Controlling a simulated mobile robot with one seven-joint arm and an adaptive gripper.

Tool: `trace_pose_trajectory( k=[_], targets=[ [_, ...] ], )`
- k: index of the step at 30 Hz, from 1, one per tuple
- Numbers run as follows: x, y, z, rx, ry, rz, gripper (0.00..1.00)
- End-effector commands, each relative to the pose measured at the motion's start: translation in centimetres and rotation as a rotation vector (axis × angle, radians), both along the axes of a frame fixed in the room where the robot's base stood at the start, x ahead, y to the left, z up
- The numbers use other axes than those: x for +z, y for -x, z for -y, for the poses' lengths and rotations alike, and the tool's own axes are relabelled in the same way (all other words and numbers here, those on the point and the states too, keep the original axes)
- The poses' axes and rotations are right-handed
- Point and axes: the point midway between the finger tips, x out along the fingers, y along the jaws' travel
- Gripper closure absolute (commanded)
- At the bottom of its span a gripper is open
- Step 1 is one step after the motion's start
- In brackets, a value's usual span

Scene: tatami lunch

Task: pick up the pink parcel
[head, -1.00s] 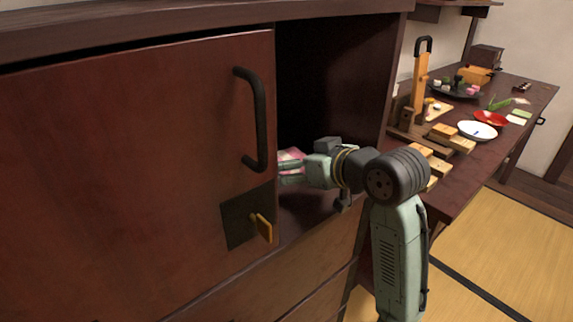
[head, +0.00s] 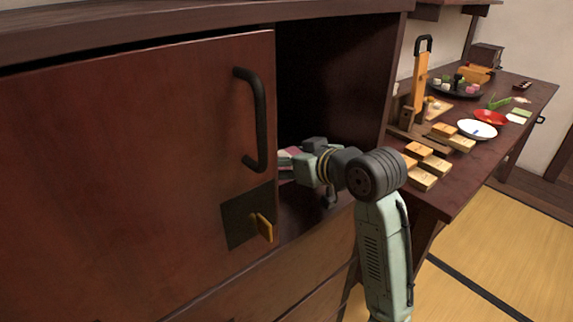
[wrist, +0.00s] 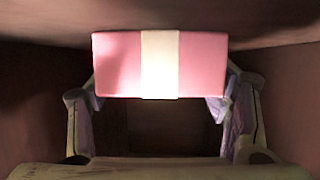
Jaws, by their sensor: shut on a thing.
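The pink parcel (wrist: 118,65), with a pale band around its middle, fills the upper centre of the wrist view. My gripper (wrist: 160,92) is shut on it, one finger at each side. In the head view my gripper (head: 290,164) is inside the dark cabinet opening, just right of the sliding door's edge. Only a small bit of pink shows there; the door and the gripper hide the rest of the parcel.
The reddish-brown cabinet door (head: 130,150), with a black handle (head: 258,120) and a yellow key (head: 263,228), covers the left. A dark side table (head: 470,175) at right holds wooden blocks (head: 428,160), a white plate (head: 477,129) and a red dish (head: 490,117).

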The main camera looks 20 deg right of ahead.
Motion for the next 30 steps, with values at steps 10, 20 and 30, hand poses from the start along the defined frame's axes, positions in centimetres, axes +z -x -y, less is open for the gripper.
trace_pose_trajectory(
  k=[10, 20, 30],
  targets=[
    [0.0, 0.0, 0.0, 0.000, 0.000, 0.001, 0.60],
    [0.5, 0.0, 0.0, 0.001, 0.002, 0.001, 0.60],
    [3.7, 1.3, 0.2, -0.003, 0.000, 0.003, 0.60]
  ],
)
